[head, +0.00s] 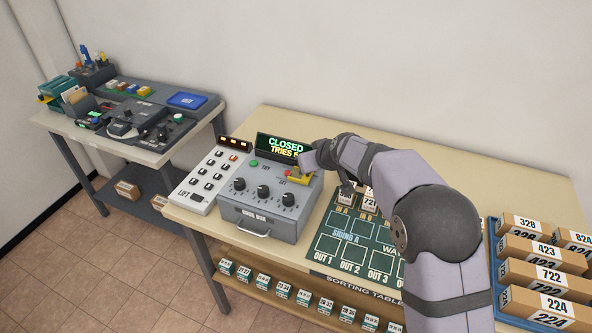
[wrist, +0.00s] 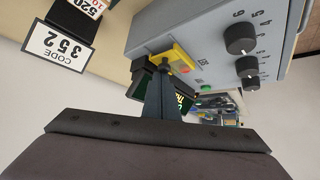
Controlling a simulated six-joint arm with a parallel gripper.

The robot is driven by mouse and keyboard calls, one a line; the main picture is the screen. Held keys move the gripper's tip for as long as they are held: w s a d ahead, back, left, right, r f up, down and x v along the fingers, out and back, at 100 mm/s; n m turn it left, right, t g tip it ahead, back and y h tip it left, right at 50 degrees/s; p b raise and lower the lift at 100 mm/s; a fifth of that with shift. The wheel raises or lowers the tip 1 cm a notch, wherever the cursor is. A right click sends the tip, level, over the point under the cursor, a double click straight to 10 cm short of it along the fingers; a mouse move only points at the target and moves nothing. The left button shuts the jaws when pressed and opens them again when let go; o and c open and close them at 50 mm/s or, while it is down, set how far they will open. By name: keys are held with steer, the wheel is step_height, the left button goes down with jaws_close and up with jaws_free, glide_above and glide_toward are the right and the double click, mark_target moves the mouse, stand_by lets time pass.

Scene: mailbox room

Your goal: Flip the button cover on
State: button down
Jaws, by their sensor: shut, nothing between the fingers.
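The yellow button cover (head: 299,178) sits at the right end of the top panel of a grey control box (head: 262,215). In the wrist view the yellow cover (wrist: 183,57) is a frame-like piece at the box's edge, with a red spot beside it. My gripper (head: 309,163) is shut and empty, its fingertips right at the cover. In the wrist view the gripper's tips (wrist: 163,66) overlap the cover's edge; I cannot tell whether they touch. Whether the cover is raised or lowered is unclear.
The box has a display (head: 284,146) reading "CLOSED", three black knobs (head: 263,191) and a front handle. A white lift keypad (head: 208,178) stands left of it. A green sorting mat (head: 347,247) lies right, under my arm, with numbered boxes (head: 543,275) beyond.

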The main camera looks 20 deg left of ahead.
steer(key=shift+d+f+b, duration=0.2)
steer(key=shift+d+b, duration=0.5)
steer(key=shift+d, duration=0.1)
steer(key=shift+s, duration=0.1)
steer(key=v, duration=1)
steer(key=shift+b, duration=0.35)
steer(key=shift+r, duration=0.2)
